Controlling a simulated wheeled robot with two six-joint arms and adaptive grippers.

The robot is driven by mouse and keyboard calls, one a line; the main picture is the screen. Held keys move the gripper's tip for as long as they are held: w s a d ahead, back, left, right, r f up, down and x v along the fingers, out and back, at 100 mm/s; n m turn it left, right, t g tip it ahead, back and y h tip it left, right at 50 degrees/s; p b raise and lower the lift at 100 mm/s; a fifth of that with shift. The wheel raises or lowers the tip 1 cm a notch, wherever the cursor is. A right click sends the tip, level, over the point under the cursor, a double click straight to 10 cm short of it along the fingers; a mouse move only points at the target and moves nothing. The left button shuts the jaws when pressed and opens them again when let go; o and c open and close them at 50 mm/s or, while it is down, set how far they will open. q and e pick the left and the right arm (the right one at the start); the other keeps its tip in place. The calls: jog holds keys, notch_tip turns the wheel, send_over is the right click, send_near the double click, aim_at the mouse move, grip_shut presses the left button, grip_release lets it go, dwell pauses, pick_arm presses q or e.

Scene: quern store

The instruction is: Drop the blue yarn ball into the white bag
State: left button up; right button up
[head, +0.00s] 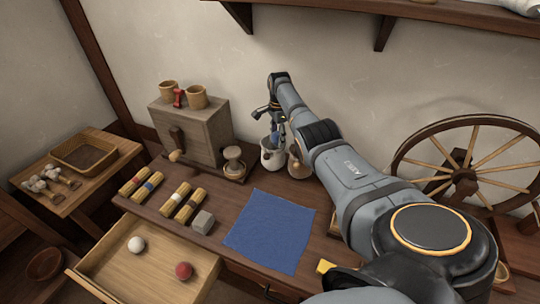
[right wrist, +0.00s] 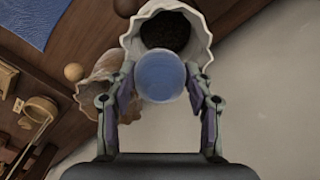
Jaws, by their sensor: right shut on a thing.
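My right gripper (head: 275,128) is shut on the blue yarn ball (head: 276,139) and holds it at the white bag (head: 272,159), near the wall at the back of the desk. In the right wrist view the blue ball (right wrist: 160,76) sits between the two fingers (right wrist: 161,88). The open white bag (right wrist: 205,40) lies just beyond it, with a dark inside, and the ball covers part of its rim. From these views I cannot tell the exact gap between ball and bag. My left gripper is not in view.
A tan bag (head: 299,166) stands close right of the white bag; it also shows in the right wrist view (right wrist: 100,90). A wooden cabinet (head: 195,130) stands left. A blue cloth (head: 270,232) lies in front. The open drawer (head: 150,275) holds a white and a red ball.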

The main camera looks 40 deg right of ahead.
jog(key=o, duration=1.2)
jog(key=shift+o, duration=0.2)
jog(key=shift+r, duration=0.15)
notch_tip(320, 180, up, 12)
jog(key=shift+f, duration=0.2)
